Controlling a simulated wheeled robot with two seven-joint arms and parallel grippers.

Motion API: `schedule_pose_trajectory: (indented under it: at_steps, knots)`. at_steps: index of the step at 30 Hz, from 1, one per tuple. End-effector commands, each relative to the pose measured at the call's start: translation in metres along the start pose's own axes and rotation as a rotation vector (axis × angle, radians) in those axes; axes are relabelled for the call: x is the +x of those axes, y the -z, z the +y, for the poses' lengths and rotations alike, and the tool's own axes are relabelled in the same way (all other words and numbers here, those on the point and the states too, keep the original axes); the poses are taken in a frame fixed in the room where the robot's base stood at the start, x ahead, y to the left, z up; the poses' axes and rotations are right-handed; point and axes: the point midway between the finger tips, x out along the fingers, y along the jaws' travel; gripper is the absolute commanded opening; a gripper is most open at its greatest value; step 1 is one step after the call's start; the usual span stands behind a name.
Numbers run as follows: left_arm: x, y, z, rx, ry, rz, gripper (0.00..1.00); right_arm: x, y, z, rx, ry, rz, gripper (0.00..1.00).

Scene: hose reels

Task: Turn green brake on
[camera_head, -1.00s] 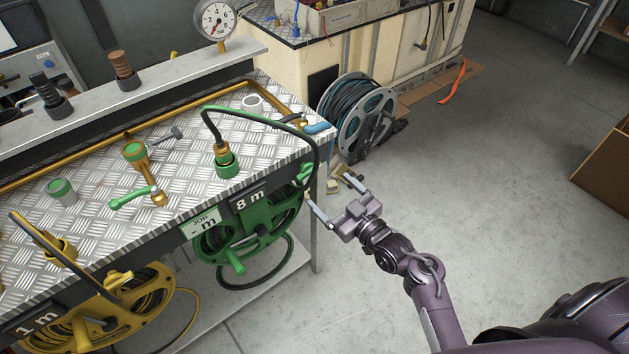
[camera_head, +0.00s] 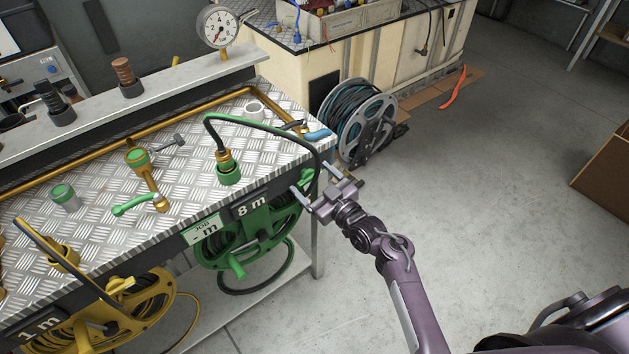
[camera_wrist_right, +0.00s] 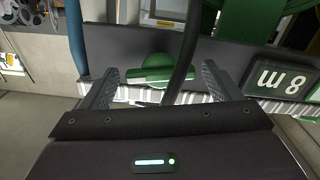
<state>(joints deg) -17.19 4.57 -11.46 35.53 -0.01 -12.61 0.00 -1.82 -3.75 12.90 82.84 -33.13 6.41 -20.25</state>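The green hose reel (camera_head: 243,238) hangs under the bench edge below the "8 m" label (camera_head: 250,206). A green knob (camera_wrist_right: 160,72), which looks like its brake, sits on the dark front rail in the right wrist view. In the head view my right gripper partly hides that spot. My right gripper (camera_head: 312,180) is open and empty at the bench's right front corner. In the wrist view its fingers (camera_wrist_right: 158,84) point toward the knob, one on each side, with no clear contact. My left gripper is not in view.
A green-handled valve (camera_head: 135,204) and a hose connector (camera_head: 228,168) stand on the metal bench top (camera_head: 190,190). A yellow reel (camera_head: 125,308) hangs at left. A grey reel (camera_head: 362,118) stands on the floor behind.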

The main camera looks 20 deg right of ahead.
Motion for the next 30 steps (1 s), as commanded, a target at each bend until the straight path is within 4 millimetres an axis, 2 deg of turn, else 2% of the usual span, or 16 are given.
schedule_pose_trajectory:
  at_steps: [1,9,13,21,29,30]
  knots:
    - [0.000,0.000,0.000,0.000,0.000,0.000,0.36,0.000,0.000,0.000,0.000,0.000,0.000,0.77]
    - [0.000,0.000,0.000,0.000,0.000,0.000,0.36,0.000,0.000,0.000,0.001,0.000,0.000,0.44]
    - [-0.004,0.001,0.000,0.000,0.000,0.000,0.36,0.000,0.002,0.000,0.039,0.001,-0.001,0.44]
    - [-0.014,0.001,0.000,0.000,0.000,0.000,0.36,0.000,0.001,0.000,0.221,0.002,0.000,0.44]
    - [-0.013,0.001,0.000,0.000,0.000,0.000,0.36,0.000,0.000,0.000,0.231,0.001,0.001,0.45]
    - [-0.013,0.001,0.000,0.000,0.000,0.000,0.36,0.000,0.000,0.000,0.231,0.001,0.001,0.69]
